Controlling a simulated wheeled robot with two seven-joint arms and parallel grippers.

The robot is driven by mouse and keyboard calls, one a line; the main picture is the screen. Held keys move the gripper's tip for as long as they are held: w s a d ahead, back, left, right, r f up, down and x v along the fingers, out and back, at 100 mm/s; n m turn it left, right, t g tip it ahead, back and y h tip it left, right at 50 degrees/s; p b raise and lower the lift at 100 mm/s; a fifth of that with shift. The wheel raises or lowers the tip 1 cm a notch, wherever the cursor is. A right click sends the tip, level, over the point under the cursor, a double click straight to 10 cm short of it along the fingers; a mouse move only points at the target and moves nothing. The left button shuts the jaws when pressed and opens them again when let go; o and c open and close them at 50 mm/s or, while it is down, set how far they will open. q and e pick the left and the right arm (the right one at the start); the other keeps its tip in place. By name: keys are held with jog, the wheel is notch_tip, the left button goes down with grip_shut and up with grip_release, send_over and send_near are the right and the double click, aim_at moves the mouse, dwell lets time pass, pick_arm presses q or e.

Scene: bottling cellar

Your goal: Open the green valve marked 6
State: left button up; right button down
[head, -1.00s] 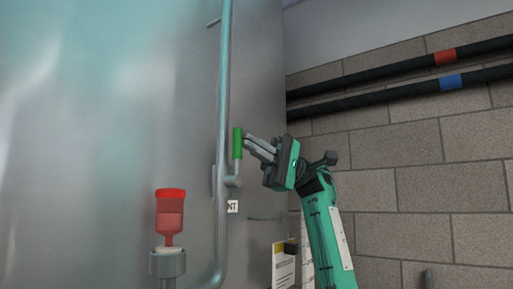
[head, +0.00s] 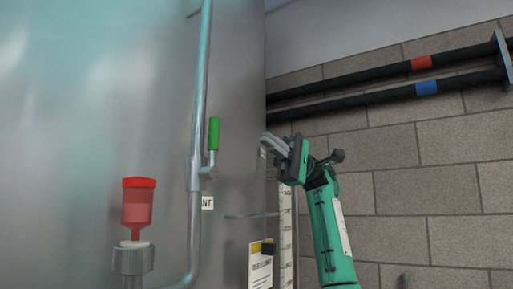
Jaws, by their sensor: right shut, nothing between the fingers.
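A green valve handle (head: 214,134) stands upright on its grey stem beside a vertical steel pipe (head: 200,90) on the tank. No number 6 is readable on it; a small white tag (head: 207,202) below it shows the letters "NT". My right gripper (head: 264,141) is to the right of the handle, clearly apart from it. Its fingers are together and point left towards the handle, with nothing between them. My left gripper is not in the view.
A large steel tank (head: 90,90) fills the left side. A red-capped container (head: 138,203) stands at lower left. Two dark pipes (head: 385,95) run along the block wall (head: 430,180).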

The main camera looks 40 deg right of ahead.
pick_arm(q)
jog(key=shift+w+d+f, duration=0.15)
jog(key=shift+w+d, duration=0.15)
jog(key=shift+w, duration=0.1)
pick_arm(e)
jog(key=d, duration=0.1)
jog(key=w+d, duration=0.1)
jog(key=d, duration=0.1)
jog(key=shift+w+d+f, duration=0.3)
jog(key=shift+w+d, duration=0.1)
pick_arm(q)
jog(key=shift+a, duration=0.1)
pick_arm(e)
jog(key=shift+a, duration=0.1)
